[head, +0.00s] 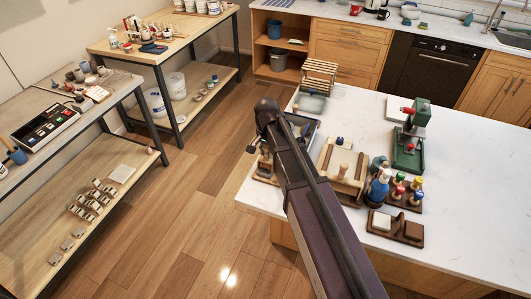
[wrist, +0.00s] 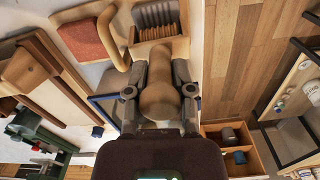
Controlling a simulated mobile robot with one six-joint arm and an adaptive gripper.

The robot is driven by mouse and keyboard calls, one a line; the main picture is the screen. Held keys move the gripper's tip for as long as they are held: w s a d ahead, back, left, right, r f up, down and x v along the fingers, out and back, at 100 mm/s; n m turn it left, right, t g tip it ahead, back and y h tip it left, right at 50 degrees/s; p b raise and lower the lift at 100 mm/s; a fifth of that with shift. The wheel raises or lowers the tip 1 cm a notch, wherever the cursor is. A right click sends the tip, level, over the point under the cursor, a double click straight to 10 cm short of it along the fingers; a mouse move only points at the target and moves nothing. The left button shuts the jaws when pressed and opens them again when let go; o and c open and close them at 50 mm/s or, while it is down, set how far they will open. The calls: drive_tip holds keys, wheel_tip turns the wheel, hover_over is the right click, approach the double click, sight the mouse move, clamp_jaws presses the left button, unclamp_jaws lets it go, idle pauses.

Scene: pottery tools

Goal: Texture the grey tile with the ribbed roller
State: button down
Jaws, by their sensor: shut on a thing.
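My gripper (wrist: 160,85) is shut on a pale, rounded wooden handle (wrist: 158,102) in the wrist view. A brown ribbed part (wrist: 157,18) lies in line with it in a wooden holder; I cannot tell whether the two are joined. A curved tan bar (wrist: 117,45) is beside the handle. In the head view my gripper (head: 257,143) is over the counter's left edge, near the small wooden holder (head: 265,169). A blue-edged tray (head: 316,130) is partly hidden behind my arm. I cannot pick out the grey tile with certainty.
A terracotta block (wrist: 86,38) lies near the ribbed part. A wooden tray (head: 341,178), a blue bottle (head: 378,188), several coloured-knob tools (head: 402,188) and a green press (head: 410,145) stand to the right on the white counter (head: 465,210). Floor is open to the left.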

drive_tip(key=shift+w+d, duration=0.2)
drive_tip(key=shift+w, duration=0.3)
idle(0.3)
drive_tip(key=shift+s+a, duration=0.1)
drive_tip(key=shift+s, duration=0.1)
idle(0.4)
drive_tip(key=shift+s+a, duration=0.1)
drive_tip(key=shift+s, duration=0.3)
drive_tip(key=shift+s+a, duration=0.2)
drive_tip(key=shift+s, duration=0.35)
drive_tip(key=shift+s+a, duration=0.2)
drive_tip(key=shift+s, duration=0.3)
idle(0.6)
drive_tip(key=shift+w+d, duration=0.25)
drive_tip(key=shift+w, duration=0.45)
drive_tip(key=shift+w+d, duration=0.2)
drive_tip(key=shift+w, duration=0.45)
idle(1.1)
drive_tip(key=shift+w+d, duration=0.1)
drive_tip(key=shift+w, duration=0.2)
drive_tip(key=shift+s, duration=0.25)
idle(0.5)
